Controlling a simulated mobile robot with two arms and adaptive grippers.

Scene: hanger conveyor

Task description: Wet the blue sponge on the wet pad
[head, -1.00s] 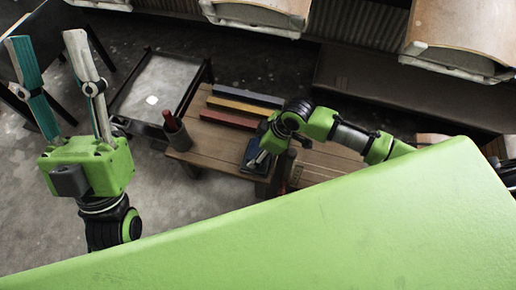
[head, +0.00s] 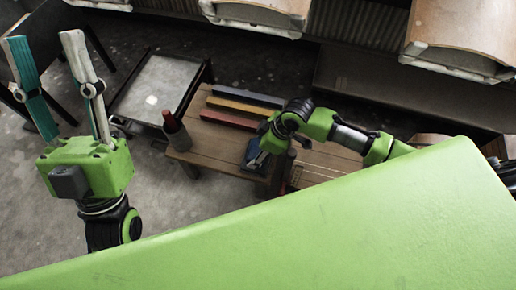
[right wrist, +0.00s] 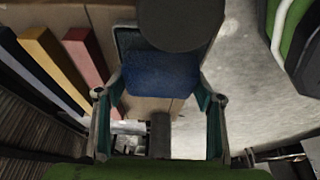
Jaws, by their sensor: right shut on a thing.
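The blue sponge (right wrist: 162,82) sits between the two fingers of my right gripper (right wrist: 160,88) in the right wrist view, and the gripper is shut on it. In the head view my right gripper (head: 262,160) points down at the wooden table, with a blue patch of the sponge (head: 252,152) beside its fingers. A dark flat pad (right wrist: 126,40) with a rim shows behind the sponge, mostly hidden. I cannot tell whether the sponge touches it. My left gripper (head: 48,88) is open, empty and raised at the left, away from the table.
On the wooden table (head: 200,150) lie a black bar (head: 248,95), a yellow bar (head: 240,106) and a red bar (head: 228,119). A dark cup (head: 178,136) with a red item stands at its left edge. A grey-topped stand (head: 155,85) is beyond the cup.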

